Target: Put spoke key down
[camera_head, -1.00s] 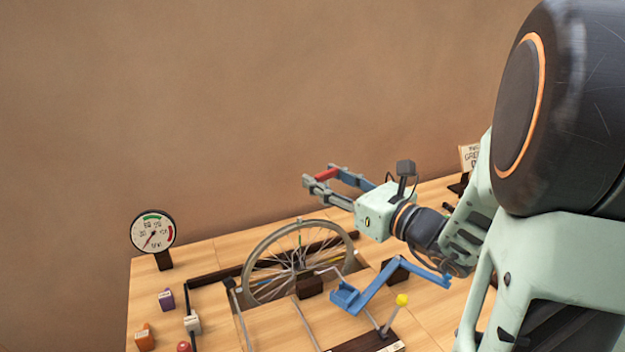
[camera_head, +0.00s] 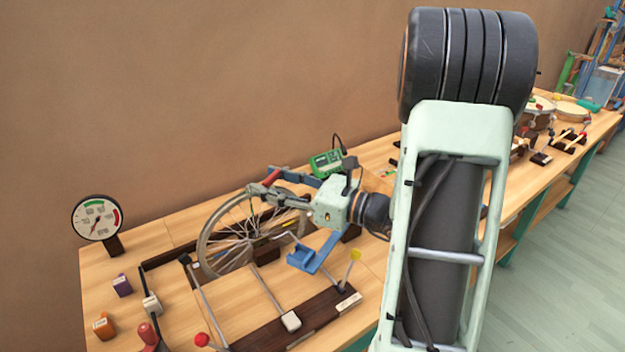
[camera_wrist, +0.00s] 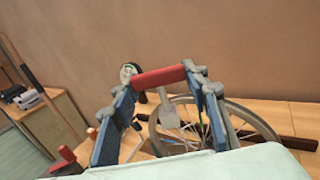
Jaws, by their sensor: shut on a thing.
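The spoke key is a short red bar (camera_wrist: 160,76) held across the fingertips of my gripper in the wrist view. It also shows in the head view as a small red piece (camera_head: 271,177). My gripper (camera_head: 266,184) is shut on it, above the bench at the top right of the bicycle wheel (camera_head: 205,240). In the wrist view, the wheel (camera_wrist: 262,124) stands behind and below the fingers, to the right. I cannot tell from the head view whether the fingers are clear of the rim.
A round dial gauge (camera_head: 97,217) stands at the bench's left end. A blue bracket (camera_head: 303,258), a yellow-tipped rod (camera_head: 355,255), a red knob (camera_head: 202,339) and small purple (camera_head: 122,286) and orange blocks (camera_head: 104,326) are nearby. A green device (camera_head: 327,163) sits behind my gripper. Bare wood shows between them.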

